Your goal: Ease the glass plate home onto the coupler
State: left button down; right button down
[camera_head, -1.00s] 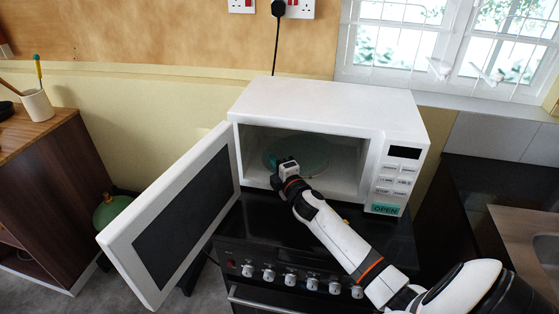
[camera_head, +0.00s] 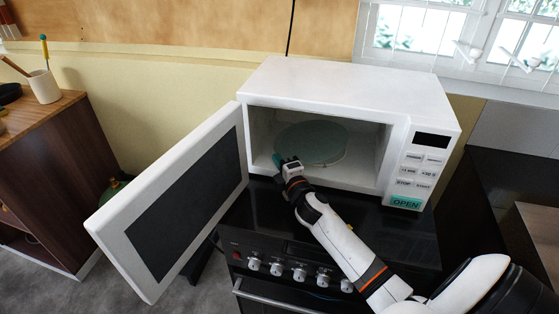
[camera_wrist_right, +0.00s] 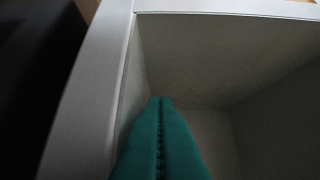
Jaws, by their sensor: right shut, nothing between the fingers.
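The round, pale green glass plate (camera_head: 312,144) is inside the open white microwave (camera_head: 350,85) in the head view. It looks slightly tilted, and the coupler under it is hidden. My right gripper (camera_head: 278,160) is at the front left of the microwave opening, close to the plate's left front edge; I cannot tell whether it touches the plate. Its teal fingers (camera_wrist_right: 160,140) are shut together with nothing between them in the right wrist view, pointing into the cavity near its side wall. My left gripper is not in view.
The microwave door (camera_head: 180,205) stands wide open to the left. The microwave rests on a black stove (camera_head: 370,225) with knobs along its front. A wooden cabinet (camera_head: 50,160) with a cup (camera_head: 44,86) stands at far left.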

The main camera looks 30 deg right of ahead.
jog(key=shift+s+d+p, duration=0.3)
jog(key=shift+s+d, duration=0.6)
jog(key=shift+s, duration=0.15)
jog(key=shift+s+a+f, duration=0.1)
jog(key=shift+s, duration=0.25)
jog(key=s, duration=0.3)
jog(key=s+a+b, duration=0.1)
jog(key=s, duration=0.3)
jog(key=s+a+b, duration=0.1)
jog(key=s, duration=0.3)
jog(key=shift+a, duration=0.1)
jog(key=c, duration=2.1)
grip_release()
